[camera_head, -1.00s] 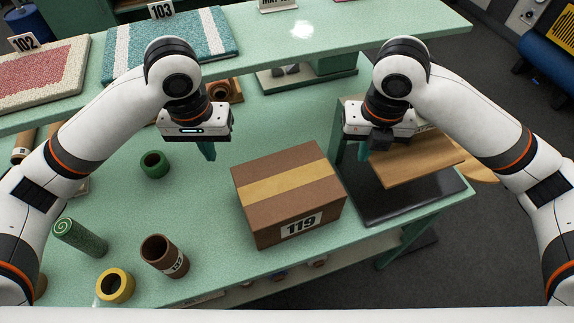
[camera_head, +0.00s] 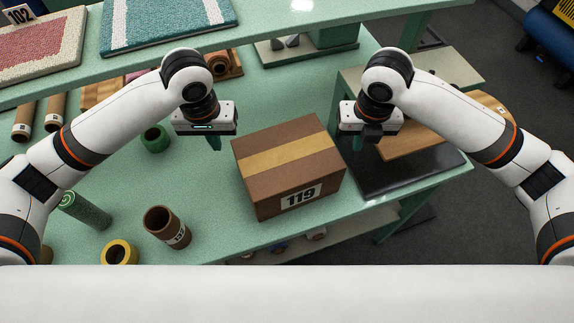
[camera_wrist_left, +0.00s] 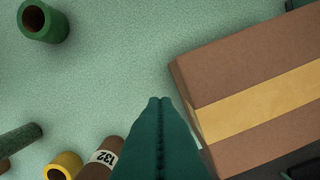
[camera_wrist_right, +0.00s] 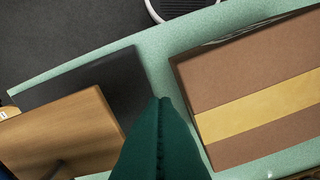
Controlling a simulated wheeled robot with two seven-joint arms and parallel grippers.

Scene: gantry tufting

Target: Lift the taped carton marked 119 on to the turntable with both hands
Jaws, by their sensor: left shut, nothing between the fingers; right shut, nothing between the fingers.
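The brown taped carton (camera_head: 262,189), marked 119 with a yellow tape band, stands on the green table (camera_head: 215,215). It also shows at the right of the left wrist view (camera_wrist_left: 215,75) and right wrist view (camera_wrist_right: 230,75). My left gripper (camera_head: 214,146) is shut and empty, left of the carton and apart from it. My right gripper (camera_head: 371,144) is shut and empty, off the carton's right far side.
A wooden board (camera_head: 408,144) and a dark slab (camera_head: 405,172) lie right of the carton. Rugs lie on the back shelf.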

